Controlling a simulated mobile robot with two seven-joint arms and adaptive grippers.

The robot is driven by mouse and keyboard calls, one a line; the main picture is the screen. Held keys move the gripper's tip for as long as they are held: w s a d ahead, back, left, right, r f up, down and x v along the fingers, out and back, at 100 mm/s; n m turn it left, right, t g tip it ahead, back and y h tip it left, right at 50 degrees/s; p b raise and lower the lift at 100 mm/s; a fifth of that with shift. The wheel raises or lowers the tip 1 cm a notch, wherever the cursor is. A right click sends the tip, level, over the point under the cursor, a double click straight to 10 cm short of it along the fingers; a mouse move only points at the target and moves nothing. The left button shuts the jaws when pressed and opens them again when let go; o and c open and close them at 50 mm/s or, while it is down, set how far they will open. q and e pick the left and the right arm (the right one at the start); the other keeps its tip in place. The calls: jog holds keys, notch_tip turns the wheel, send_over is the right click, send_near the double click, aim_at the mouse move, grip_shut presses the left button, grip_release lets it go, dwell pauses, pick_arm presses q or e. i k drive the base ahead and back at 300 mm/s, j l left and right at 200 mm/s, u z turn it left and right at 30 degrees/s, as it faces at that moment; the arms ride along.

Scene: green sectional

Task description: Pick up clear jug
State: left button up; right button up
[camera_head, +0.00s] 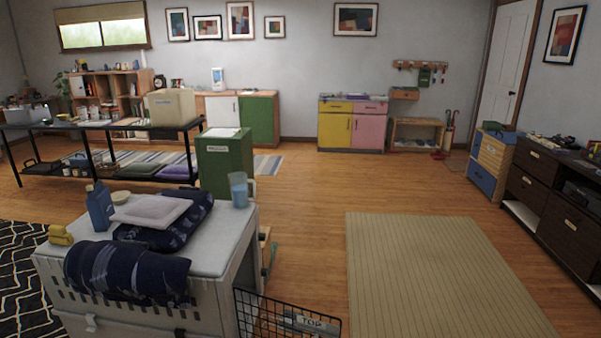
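The clear jug (239,189) stands upright near the far right corner of the top of a white crate-like unit (222,250). It looks bluish and see-through, with a handle on its right side. Nothing covers it from this view. A green box (226,160) with a label stands right behind it. Neither of my grippers shows in the head view.
On the unit's top are folded dark blue cloths (125,270), a pale folded cloth (152,210), a blue bottle (100,206) and a small yellow object (60,235). A black wire basket (288,320) is at its front right. The beige rug (440,275) is clear.

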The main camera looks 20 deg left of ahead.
aim_at(238, 182)
jog(key=i+l+z, duration=0.6)
jog(key=i, duration=0.45)
jog(key=i+l+z, duration=0.1)
jog(key=i+z, duration=0.2)
jog(key=i, duration=0.3)
jog(key=i+j+u, duration=0.15)
jog(key=i+u, duration=0.7)
jog(key=i+l+u, duration=0.15)
jog(key=i+u, duration=0.3)
jog(key=i+l+u, duration=0.4)
jog(key=j, duration=0.1)
